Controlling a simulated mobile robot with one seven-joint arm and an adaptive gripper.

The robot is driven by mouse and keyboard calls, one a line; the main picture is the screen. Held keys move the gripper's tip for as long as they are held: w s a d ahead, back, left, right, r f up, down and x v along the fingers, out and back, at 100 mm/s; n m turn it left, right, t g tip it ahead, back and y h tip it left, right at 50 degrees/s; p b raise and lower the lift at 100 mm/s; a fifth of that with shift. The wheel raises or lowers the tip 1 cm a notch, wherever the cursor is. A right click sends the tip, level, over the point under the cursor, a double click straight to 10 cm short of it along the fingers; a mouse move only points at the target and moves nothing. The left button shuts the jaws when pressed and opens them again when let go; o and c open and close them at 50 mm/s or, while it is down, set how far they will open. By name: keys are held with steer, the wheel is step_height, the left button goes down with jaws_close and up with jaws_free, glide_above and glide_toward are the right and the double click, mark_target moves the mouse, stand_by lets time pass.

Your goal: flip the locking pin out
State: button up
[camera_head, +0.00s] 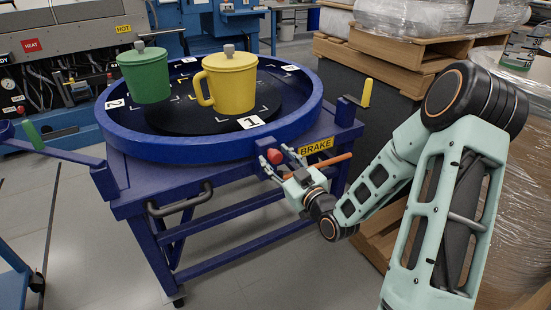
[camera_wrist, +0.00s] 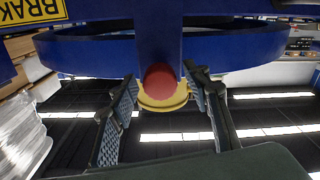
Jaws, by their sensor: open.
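A red round knob (camera_head: 274,156) sits on the blue front rim of the turntable cart, beside the yellow BRAKE label (camera_head: 316,147). It looks like the head of the locking pin. In the wrist view the red knob (camera_wrist: 160,81) shows with a yellow collar (camera_wrist: 162,102) around it. My gripper (camera_head: 279,163) is open at the front of the cart. In the wrist view its two fingers (camera_wrist: 162,84) stand on either side of the knob, with a gap on both sides. The pin's shaft is hidden.
A green lidded mug (camera_head: 144,75) and a yellow lidded mug (camera_head: 231,82) stand on the black turntable disc. An orange bar (camera_head: 330,165) lies just right of my gripper. A yellow handle (camera_head: 366,92) rises at the cart's right corner. Wooden pallets (camera_head: 400,62) stand at right.

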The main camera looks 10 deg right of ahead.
steer(key=shift+w+a, duration=0.15)
steer(key=shift+w, duration=0.2)
jaws_close()
